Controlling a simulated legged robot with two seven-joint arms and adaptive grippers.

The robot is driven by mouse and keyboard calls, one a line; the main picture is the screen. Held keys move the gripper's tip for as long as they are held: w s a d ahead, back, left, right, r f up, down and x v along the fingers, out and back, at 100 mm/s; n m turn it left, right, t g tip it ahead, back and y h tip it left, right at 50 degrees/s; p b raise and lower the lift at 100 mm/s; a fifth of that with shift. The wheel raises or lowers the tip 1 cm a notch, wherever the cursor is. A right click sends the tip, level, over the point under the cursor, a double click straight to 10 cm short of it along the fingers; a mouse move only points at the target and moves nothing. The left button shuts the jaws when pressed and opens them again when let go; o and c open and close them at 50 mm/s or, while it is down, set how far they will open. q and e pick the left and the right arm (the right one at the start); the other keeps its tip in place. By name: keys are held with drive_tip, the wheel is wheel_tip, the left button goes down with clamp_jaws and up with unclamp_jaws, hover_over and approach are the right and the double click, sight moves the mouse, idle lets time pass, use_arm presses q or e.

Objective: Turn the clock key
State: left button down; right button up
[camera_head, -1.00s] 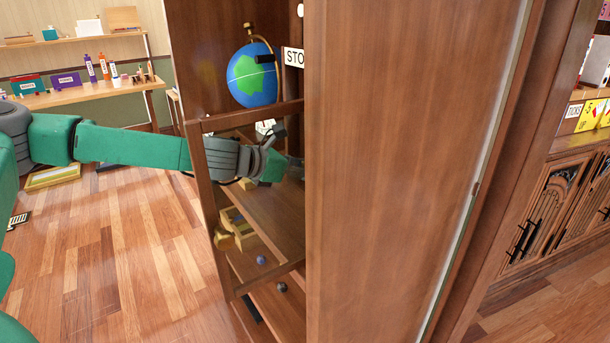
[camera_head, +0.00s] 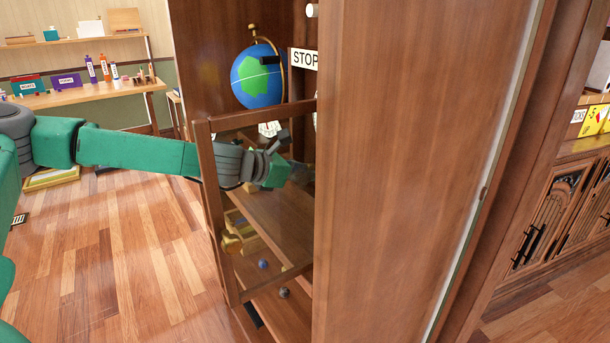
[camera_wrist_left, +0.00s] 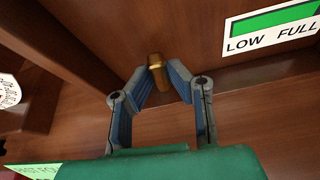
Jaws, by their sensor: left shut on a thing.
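A brass key (camera_wrist_left: 157,75) sticks out of a wooden panel (camera_wrist_left: 95,40) in the left wrist view. My left gripper (camera_wrist_left: 157,82) is shut on it, with a blue-grey finger on each side. In the head view my left gripper (camera_head: 296,170) reaches into an open wooden cabinet, and its tip and the key are hidden by the cabinet's side panel (camera_head: 400,170). A white round dial (camera_wrist_left: 8,90), cut off by the left edge of the wrist view, shows dark marks. My right gripper is not in view.
A green "LOW FULL" gauge (camera_wrist_left: 272,27) is right of the key.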

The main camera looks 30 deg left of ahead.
use_arm(q)
drive_tip(key=shift+w+d+r+m+t+y+b, duration=0.1)
drive_tip(key=shift+r+m+t+y+b, duration=0.1)
drive_tip(key=shift+m+y+b, duration=0.25)
drive_tip(key=shift+d+r+m+t+y+b, duration=0.1)
drive_tip(key=shift+m+t+y+b, duration=0.15)
drive_tip(key=shift+m+b, duration=0.4)
drive_tip(key=shift+f+m+t+y+b, duration=0.1)
drive_tip(key=shift+m+t+y+b, duration=0.5)
drive_tip(key=shift+m+b, duration=0.55)
drive_tip(key=m+t+y+b, duration=0.1)
drive_tip(key=m, duration=0.1)
drive_tip(key=m+b, duration=0.2)
drive_tip(key=shift+d+f+m+t+y, duration=0.15)
drive_tip(key=shift+f+m+t+y, duration=0.1)
drive_tip(key=shift+t+y, duration=0.15)
drive_tip(key=shift+s, duration=0.2)
drive_tip(key=shift+d, duration=0.1)
drive_tip(key=c, duration=1.5)
unclamp_jaws()
drive_tip(key=shift+f, duration=0.1)
drive_tip(key=shift+c, duration=0.2)
drive_tip(key=shift+d, duration=0.1)
